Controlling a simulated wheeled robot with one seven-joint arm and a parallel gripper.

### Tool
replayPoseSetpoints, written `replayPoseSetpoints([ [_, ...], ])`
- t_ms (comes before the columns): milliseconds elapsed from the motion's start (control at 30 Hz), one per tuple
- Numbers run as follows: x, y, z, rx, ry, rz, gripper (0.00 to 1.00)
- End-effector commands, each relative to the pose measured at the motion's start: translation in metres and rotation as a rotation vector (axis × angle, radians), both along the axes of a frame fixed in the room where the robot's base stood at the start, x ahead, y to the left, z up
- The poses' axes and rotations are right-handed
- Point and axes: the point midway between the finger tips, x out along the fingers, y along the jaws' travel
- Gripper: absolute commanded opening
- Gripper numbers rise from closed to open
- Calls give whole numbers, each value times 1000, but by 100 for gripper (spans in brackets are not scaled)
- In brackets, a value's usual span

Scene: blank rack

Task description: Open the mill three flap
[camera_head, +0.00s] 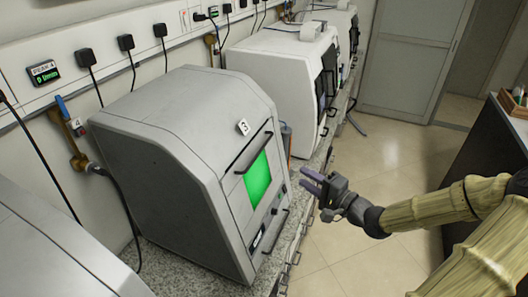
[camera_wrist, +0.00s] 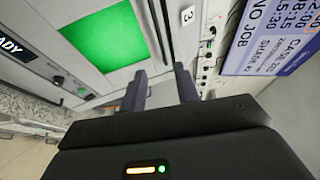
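Mill three (camera_head: 165,150) is a grey box marked with a 3 label (camera_head: 243,127), standing on the counter. Its front flap (camera_head: 240,199) has a bright green window (camera_head: 257,180) and a dark bar handle (camera_head: 253,153) along the top; the flap looks shut. My gripper (camera_head: 305,181) is in the air to the right of the mill's front, apart from it. In the wrist view my gripper (camera_wrist: 160,82) has its two fingers apart with nothing between them. The handle (camera_wrist: 156,28) shows beyond the fingertips, with the green window (camera_wrist: 105,42) to its left.
A white machine (camera_head: 281,84) stands behind mill three on the speckled counter (camera_head: 190,283). Another grey casing (camera_head: 50,255) is at the near left. Wall plugs and cables run above. A dark cabinet (camera_head: 485,155) is at right; the tiled floor between is clear.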

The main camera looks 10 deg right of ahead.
Motion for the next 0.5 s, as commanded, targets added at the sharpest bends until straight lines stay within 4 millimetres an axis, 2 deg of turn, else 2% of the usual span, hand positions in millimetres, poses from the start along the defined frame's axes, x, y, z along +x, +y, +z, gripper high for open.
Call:
replayPoseSetpoints([
  [267, 10, 7, 0, 0, 2, 2, 31],
  [500, 38, 24, 0, -1, 3, 3, 31],
])
